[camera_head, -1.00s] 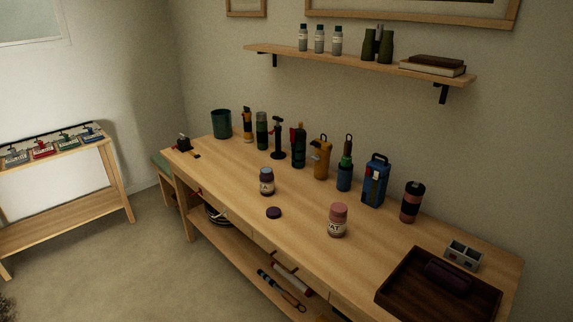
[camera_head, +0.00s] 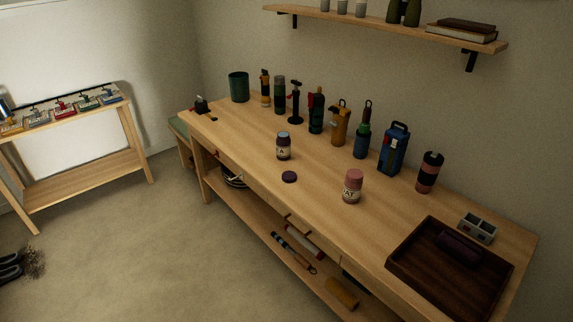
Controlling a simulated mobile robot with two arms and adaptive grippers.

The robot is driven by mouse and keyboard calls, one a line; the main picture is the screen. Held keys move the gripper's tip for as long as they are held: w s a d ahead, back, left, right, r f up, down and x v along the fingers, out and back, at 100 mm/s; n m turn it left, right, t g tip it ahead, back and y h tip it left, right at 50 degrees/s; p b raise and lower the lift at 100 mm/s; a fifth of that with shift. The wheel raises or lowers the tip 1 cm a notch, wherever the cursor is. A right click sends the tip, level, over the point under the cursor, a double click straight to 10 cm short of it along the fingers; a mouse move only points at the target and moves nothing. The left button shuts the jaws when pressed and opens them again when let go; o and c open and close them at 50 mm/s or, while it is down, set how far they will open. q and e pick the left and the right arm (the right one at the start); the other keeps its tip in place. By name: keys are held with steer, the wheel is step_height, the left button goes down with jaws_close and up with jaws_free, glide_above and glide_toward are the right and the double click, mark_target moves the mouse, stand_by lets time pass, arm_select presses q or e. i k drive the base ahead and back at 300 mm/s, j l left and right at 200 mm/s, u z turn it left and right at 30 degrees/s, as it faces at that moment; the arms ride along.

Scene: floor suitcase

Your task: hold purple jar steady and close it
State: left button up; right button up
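A small dark purplish jar (camera_head: 284,147) with a pale label stands upright on the wooden workbench. Its top looks blue-grey, and I cannot tell whether its mouth is open. A dark purple round lid (camera_head: 289,176) lies flat on the bench just in front of it, apart from the jar. A pink jar (camera_head: 352,188) with a pink top and a pale label stands upright to the right. Neither of my grippers shows in the head view.
Several flasks and tools stand along the back of the workbench (camera_head: 240,135), including a blue lantern-like case (camera_head: 393,150). A dark wooden tray (camera_head: 412,262) and a grey two-hole holder (camera_head: 477,229) occupy the right end. Bench space around the jars is clear.

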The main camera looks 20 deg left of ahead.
mark_target(283, 141)
steer(key=i+j, duration=0.1)
steer(key=i, duration=0.45)
steer(key=i+j+z, duration=0.1)
steer(key=i, duration=0.4)
